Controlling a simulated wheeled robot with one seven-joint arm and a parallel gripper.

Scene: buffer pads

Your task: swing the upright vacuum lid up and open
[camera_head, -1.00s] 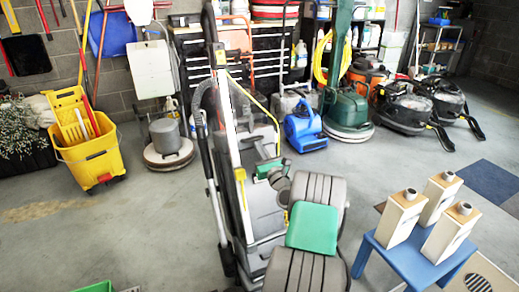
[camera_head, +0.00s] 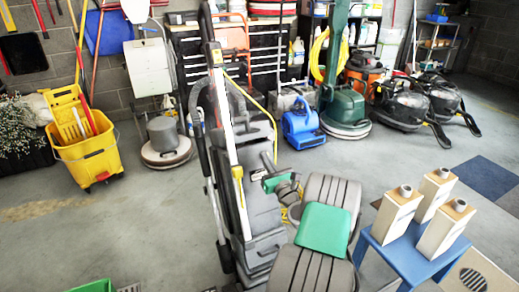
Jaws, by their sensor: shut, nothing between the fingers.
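The upright vacuum (camera_head: 224,140) stands in the middle of the head view, with a tall handle and a grey body below. A grey panel (camera_head: 258,135) shows on its upper right side; I cannot tell for sure whether this is the lid or how far it is open. My arm, grey with green covers, reaches in from the bottom centre. My gripper (camera_head: 268,167) is small in the view, at the right side of the vacuum near the panel. It is shut and empty. My wrist and arm hide part of the vacuum body; contact cannot be told.
A blue stand (camera_head: 402,258) with three pale boxes (camera_head: 436,190) is at the right. A yellow mop bucket (camera_head: 88,150) is at the left. A blue blower (camera_head: 303,130), a green floor machine (camera_head: 346,112) and black vacuums (camera_head: 403,104) line the back.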

